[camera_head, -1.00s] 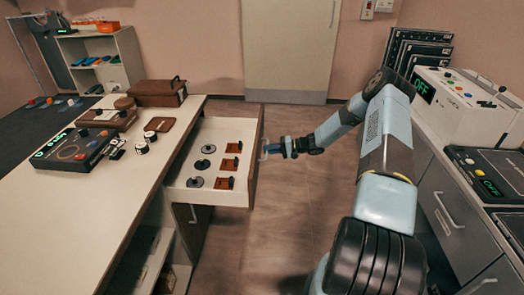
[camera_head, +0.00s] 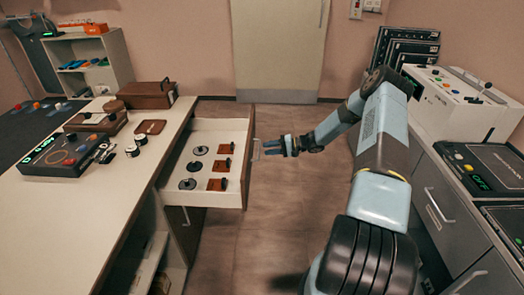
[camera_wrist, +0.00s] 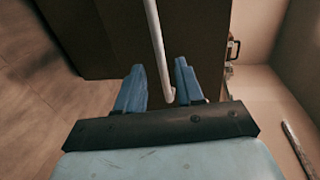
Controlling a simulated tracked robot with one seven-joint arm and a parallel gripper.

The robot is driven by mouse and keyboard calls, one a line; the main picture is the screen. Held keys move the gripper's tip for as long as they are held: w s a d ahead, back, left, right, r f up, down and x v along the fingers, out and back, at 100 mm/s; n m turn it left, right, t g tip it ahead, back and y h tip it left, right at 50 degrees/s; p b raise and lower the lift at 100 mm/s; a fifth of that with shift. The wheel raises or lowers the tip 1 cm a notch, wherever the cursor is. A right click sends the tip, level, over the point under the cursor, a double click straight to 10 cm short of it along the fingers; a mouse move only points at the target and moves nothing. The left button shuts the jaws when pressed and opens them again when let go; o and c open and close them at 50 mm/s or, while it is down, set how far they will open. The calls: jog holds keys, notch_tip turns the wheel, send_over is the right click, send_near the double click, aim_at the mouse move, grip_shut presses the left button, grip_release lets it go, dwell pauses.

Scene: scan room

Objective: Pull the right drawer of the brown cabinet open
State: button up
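The brown cabinet has a long pale top (camera_head: 75,215) and stands on the left in the head view. Its drawer (camera_head: 249,165) is pulled well out, with dark discs (camera_head: 188,184) and brown blocks (camera_head: 218,185) inside. In the wrist view the drawer's dark brown front (camera_wrist: 100,35) fills the upper middle. Its pale bar handle (camera_wrist: 157,45) ends between my fingers. My gripper (camera_head: 275,147) is at the drawer handle (camera_head: 256,150). In the wrist view my gripper (camera_wrist: 160,85) has its two blue fingers apart, with gaps around the handle.
A control box (camera_head: 65,155), a brown case (camera_head: 148,94) and small items stand on the cabinet top. A grey counter (camera_head: 445,205) with machines runs along the right. Open floor (camera_head: 270,215) lies between, with a closed door (camera_head: 280,50) behind.

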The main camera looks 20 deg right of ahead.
jog(key=v, duration=1)
jog(key=shift+f, duration=0.15)
jog(key=shift+w, duration=0.1)
jog(key=s+a+r+n+g+h, duration=0.1)
jog(key=s+a+r+g+h, duration=0.25)
jog(key=r, duration=0.75)
jog(key=s+a+r+n+h, duration=0.25)
jog(key=s+a+r, duration=0.35)
jog(key=r, duration=0.4)
jog(key=s+a+r+n+g+h, duration=0.1)
jog(key=s+a+r+h, duration=0.4)
jog(key=r, duration=0.6)
jog(key=s+r+t+h, duration=0.1)
jog(key=s+r, duration=0.3)
jog(key=s, duration=0.6)
jog(key=s+r+t+h, duration=0.1)
jog(key=s+r, duration=0.3)
jog(key=s, duration=0.6)
jog(key=s+r+t+h, duration=0.1)
jog(key=s+r+t, duration=0.2)
jog(key=s, duration=0.7)
jog(key=shift+r+m+h, duration=0.4)
jog(key=shift+r+m, duration=0.05)
jog(key=shift+r, duration=0.45)
jog(key=shift+s+a, duration=0.1)
jog(key=shift+a, duration=0.05)
